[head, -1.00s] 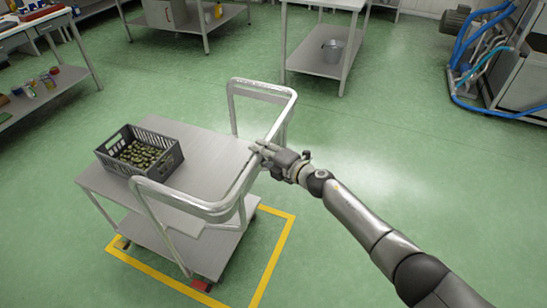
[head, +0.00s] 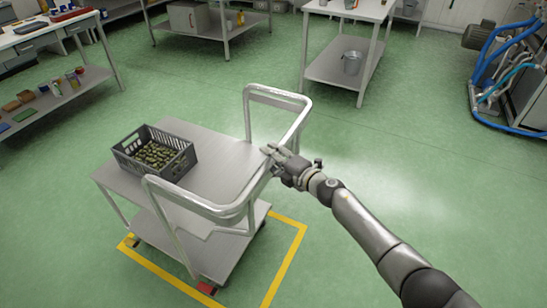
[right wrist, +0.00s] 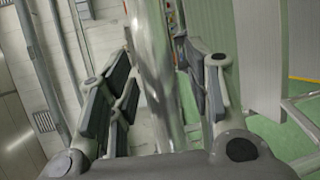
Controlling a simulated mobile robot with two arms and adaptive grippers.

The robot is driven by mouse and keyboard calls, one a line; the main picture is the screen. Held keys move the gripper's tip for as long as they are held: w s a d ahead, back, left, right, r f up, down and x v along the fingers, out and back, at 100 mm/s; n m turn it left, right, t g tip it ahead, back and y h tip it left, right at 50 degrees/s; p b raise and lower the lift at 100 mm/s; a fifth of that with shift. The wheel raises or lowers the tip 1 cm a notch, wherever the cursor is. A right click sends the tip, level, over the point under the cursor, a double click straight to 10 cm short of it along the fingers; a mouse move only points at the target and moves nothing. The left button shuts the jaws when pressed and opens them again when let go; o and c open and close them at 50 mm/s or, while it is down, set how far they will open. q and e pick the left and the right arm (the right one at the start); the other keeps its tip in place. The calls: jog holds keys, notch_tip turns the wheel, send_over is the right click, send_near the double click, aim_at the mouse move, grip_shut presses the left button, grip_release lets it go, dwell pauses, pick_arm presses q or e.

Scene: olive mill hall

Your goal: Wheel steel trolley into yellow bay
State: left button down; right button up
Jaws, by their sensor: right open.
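The steel trolley (head: 215,168) stands over the yellow-outlined bay (head: 285,269) in the head view. Its near red-marked wheel (head: 206,288) is close to or over the front yellow line; the trolley hides much of the outline. A grey crate of olives (head: 155,155) sits on its top deck. My right gripper (head: 272,153) is at the trolley's push handle (head: 296,120). In the right wrist view, its open fingers lie on both sides of the handle bar (right wrist: 158,70); I cannot tell whether they touch it. My left gripper is out of view.
A bench with jars on its lower shelf (head: 60,100) stands at the left. A steel table (head: 340,75) with a bucket (head: 352,62) stands behind. A machine with blue hoses (head: 500,80) is at the far right. Green floor is clear around the trolley.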

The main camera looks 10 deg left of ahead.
jog(key=v, duration=1.2)
dwell(0.6)
